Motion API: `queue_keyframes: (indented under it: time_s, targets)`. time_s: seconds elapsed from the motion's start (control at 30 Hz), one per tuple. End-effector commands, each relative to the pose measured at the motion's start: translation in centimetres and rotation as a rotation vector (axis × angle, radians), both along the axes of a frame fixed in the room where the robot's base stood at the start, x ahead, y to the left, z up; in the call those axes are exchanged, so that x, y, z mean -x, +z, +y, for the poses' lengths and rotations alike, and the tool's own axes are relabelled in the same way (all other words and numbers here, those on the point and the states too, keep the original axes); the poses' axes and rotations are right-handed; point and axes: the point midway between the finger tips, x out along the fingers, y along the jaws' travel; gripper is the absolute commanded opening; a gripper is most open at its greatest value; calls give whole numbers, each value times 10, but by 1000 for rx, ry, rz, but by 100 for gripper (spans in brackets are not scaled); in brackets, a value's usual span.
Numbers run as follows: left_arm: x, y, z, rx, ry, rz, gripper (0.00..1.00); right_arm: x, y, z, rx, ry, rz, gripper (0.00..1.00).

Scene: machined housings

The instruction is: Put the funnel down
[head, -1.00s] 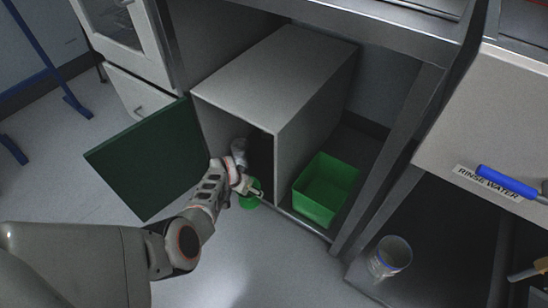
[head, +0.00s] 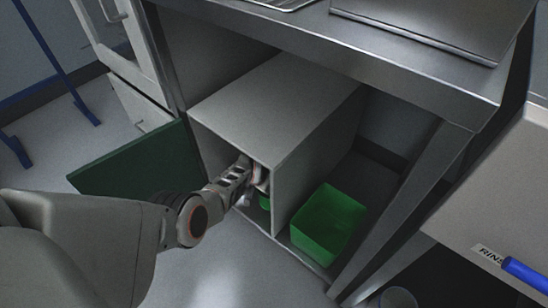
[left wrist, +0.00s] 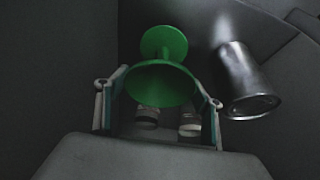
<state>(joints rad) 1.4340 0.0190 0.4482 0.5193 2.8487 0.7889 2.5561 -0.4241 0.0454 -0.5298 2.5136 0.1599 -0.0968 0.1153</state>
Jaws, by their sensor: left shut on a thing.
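The green funnel (left wrist: 163,80) is between the fingers of my left gripper (left wrist: 160,88) in the left wrist view. The gripper is shut on it. In the head view, only a bit of the funnel's green (head: 264,202) shows below my left gripper (head: 260,182), inside the opening of the grey cabinet (head: 270,95). The cabinet wall and my wrist hide the rest. Whether the funnel touches the cabinet floor cannot be told. My right gripper is in neither view.
A grey metal cylinder (left wrist: 245,82) is close right of the funnel in the left wrist view. The cabinet's dark green door (head: 135,165) stands open to the left. A green bin (head: 328,222) sits right of the cabinet under the steel bench (head: 420,62).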

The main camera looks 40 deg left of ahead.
Motion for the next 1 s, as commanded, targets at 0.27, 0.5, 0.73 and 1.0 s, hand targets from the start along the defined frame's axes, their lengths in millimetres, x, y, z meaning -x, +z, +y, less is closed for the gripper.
queue_keyframes:
  time_s: [0.27, 0.5, 0.73, 1.0]
  targets:
    - [4, -8, 0, 1, 2, 5, 43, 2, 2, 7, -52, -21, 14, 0]
    - [4, -13, 3, -1, 6, 8, 43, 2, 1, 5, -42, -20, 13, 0]
    - [5, -18, 2, 0, 4, 9, 43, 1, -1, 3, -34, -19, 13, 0]
    - [4, -20, 0, 1, 2, 5, 43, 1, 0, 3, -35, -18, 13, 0]
